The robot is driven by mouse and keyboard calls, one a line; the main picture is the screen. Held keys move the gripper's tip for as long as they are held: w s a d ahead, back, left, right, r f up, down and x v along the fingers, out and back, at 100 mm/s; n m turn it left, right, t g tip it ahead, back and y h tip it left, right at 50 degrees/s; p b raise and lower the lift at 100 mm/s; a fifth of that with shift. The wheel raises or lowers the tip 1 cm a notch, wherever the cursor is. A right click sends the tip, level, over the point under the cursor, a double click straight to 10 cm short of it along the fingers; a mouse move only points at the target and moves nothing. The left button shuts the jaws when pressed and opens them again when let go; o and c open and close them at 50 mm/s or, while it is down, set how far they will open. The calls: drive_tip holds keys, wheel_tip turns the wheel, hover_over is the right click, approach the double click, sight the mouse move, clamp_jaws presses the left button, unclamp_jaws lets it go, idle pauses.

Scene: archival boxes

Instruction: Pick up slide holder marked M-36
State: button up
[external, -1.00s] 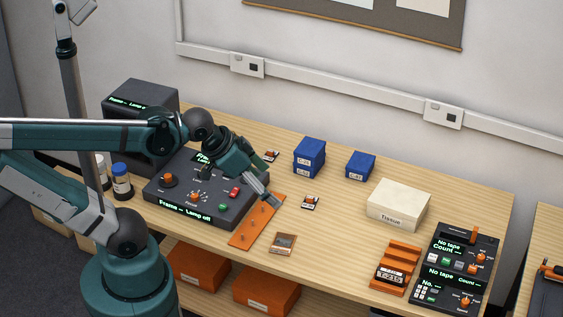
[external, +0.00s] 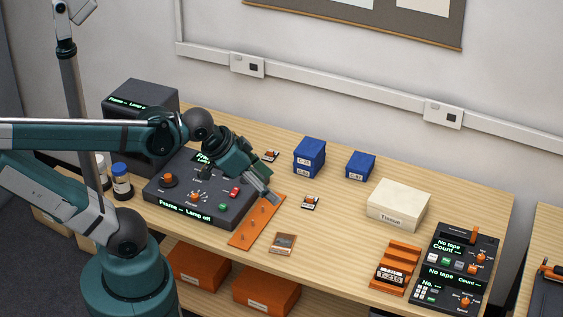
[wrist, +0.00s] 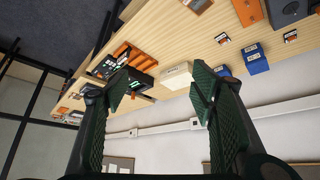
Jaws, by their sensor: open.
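Three small slide holders lie on the wooden bench: one near the blue boxes (external: 270,156), one in the middle (external: 310,202), and a larger brown-framed one near the front edge (external: 283,243). Their markings are too small to read, so I cannot tell which is M-36. The wrist view also shows the middle holder (wrist: 222,39), the one by the blue boxes (wrist: 290,37) and part of the larger one (wrist: 198,4). My gripper (external: 270,199) is above the orange pegged strip, left of the middle holder. In the wrist view its fingers (wrist: 164,88) are wide apart with nothing between them.
Blue boxes (external: 309,158) and a tissue box (external: 398,205) stand toward the back. An orange rack (external: 404,252) and dark tape counters (external: 463,250) are at the right. A lamp control panel (external: 190,212) and the orange pegged strip (external: 245,237) are at the left. The bench centre is mostly clear.

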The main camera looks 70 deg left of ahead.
drive_tip(key=c, duration=0.6)
drive_tip(key=w+a+f+n+g+b, duration=0.1)
drive_tip(key=w+a+f+n+g, duration=0.2)
drive_tip(key=w+a, duration=0.5)
drive_tip(key=w+a+f+n+g, duration=0.1)
drive_tip(key=w+a+f+n, duration=0.2)
drive_tip(key=w+a+f, duration=0.5)
drive_tip(key=w+a+f+n+g, duration=0.1)
drive_tip(key=w+a+f, duration=0.2)
drive_tip(key=f, duration=0.1)
drive_tip(key=w+a+f+n+g, duration=0.1)
drive_tip(key=w+a+f, duration=0.1)
drive_tip(key=a+f, duration=0.2)
drive_tip(key=w+a+f+n+g, duration=0.1)
drive_tip(key=w+a+f+n, duration=0.1)
drive_tip(key=f, duration=0.4)
drive_tip(key=shift+w+a+f+b, duration=0.15)
drive_tip(key=shift+w+a+b, duration=0.2)
drive_tip(key=shift+w+a, duration=0.55)
drive_tip(key=shift+s+a+f, duration=0.1)
drive_tip(key=shift+a+f, duration=0.1)
drive_tip(key=shift+f, duration=0.1)
